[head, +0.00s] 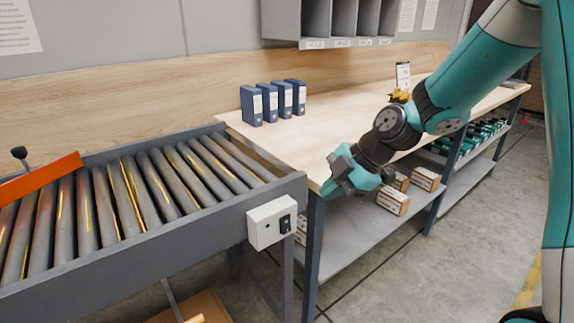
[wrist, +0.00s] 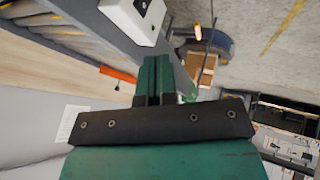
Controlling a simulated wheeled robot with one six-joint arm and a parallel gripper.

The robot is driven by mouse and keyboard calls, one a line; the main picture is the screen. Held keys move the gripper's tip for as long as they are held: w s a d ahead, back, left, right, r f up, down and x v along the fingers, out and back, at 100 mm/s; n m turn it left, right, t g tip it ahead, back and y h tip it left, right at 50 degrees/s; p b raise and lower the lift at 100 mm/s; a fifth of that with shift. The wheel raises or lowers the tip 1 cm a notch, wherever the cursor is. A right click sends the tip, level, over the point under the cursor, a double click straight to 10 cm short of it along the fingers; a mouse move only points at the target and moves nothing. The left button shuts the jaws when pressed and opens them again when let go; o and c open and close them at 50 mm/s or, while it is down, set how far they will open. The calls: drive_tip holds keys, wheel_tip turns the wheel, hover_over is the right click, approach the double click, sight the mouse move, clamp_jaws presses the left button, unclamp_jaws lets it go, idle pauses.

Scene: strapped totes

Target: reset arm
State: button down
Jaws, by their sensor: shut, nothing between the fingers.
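My teal and black arm reaches in from the right in the head view. My gripper (head: 337,187) is at the front edge of the wooden workbench (head: 312,135), near the bench's left corner. In the wrist view the fingers of my gripper (wrist: 152,75) lie together, shut and empty. They point towards the grey conveyor frame and the white switch box (wrist: 133,18).
A roller conveyor (head: 275,187) with an orange bar (head: 40,178) stands at left. The switch box (head: 272,222) is on its end. Blue binders (head: 251,106) stand on the bench. Small cartons (head: 393,200) lie on the lower shelf. The bench's middle is clear.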

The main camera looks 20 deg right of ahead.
drive_tip(key=s+a+r+m+g+p, duration=0.1)
drive_tip(key=s+a+r+m+p, duration=0.1)
drive_tip(key=s, duration=0.5)
drive_tip(key=s+a+r+m+g+h+p, duration=0.1)
drive_tip(key=s+a+r+m+p, duration=0.1)
drive_tip(key=s+a+r+m, duration=0.2)
drive_tip(key=s+a+r+m+g+h+p, duration=0.1)
drive_tip(key=s+a+r+m+p, duration=0.1)
drive_tip(key=s+a+r+m, duration=0.2)
drive_tip(key=s+r+m, duration=0.3)
drive_tip(key=s, duration=0.4)
drive_tip(key=shift+s+r, duration=0.25)
drive_tip(key=shift+s, duration=0.1)
drive_tip(key=shift+a, duration=0.1)
